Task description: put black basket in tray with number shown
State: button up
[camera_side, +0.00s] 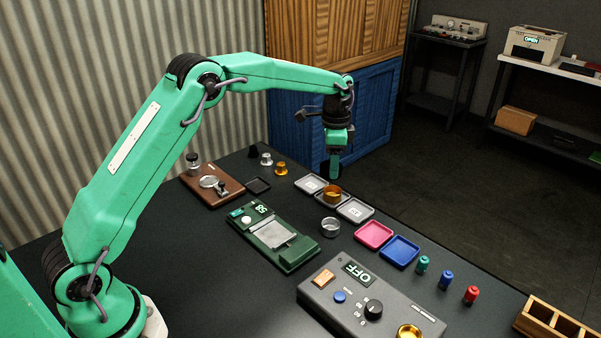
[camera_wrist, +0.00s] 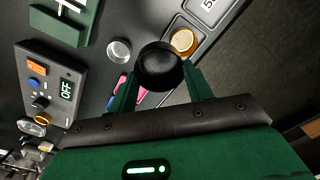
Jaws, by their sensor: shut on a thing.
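My gripper (camera_side: 334,160) is shut on the black basket (camera_wrist: 160,70), which is held between the two green fingers in the wrist view. In the side view the basket (camera_side: 331,171) hangs in the air near the row of grey trays. The left grey tray (camera_side: 300,183) and the right grey tray (camera_side: 368,213) carry white number labels that I cannot read surely. A copper basket (camera_side: 332,194) stands on the middle grey tray between them; it also shows in the wrist view (camera_wrist: 184,41). The green scale (camera_side: 275,259) has a small lit number display (camera_side: 262,208), too small to read surely.
A silver basket (camera_side: 330,227) stands near the trays. A pink tray (camera_side: 374,234) and a blue tray (camera_side: 400,251) are empty. A grey control box (camera_side: 350,300) reads OFF. Several small coloured canisters (camera_side: 446,279) stand right of it. A wooden tamping board (camera_side: 212,188) lies at the left.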

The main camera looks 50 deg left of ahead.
jog(key=shift+a+f, duration=0.1)
jog(key=w+a+f, duration=0.1)
jog(key=a+f, duration=0.1)
jog(key=a, duration=0.1)
jog(key=w+a+f, duration=0.1)
jog(key=a+f, duration=0.1)
jog(key=a, duration=0.2)
jog(key=w+a+f, duration=0.2)
jog(key=a, duration=0.1)
jog(key=shift+w+a+f, duration=0.1)
jog(key=shift+a+f, duration=0.25)
jog(key=shift+f, duration=0.05)
jog(key=shift+f, duration=2)
jog(key=shift+f, duration=0.2)
jog(key=o, duration=1.1)
jog(key=shift+c, duration=0.2)
jog(key=shift+r, duration=0.15)
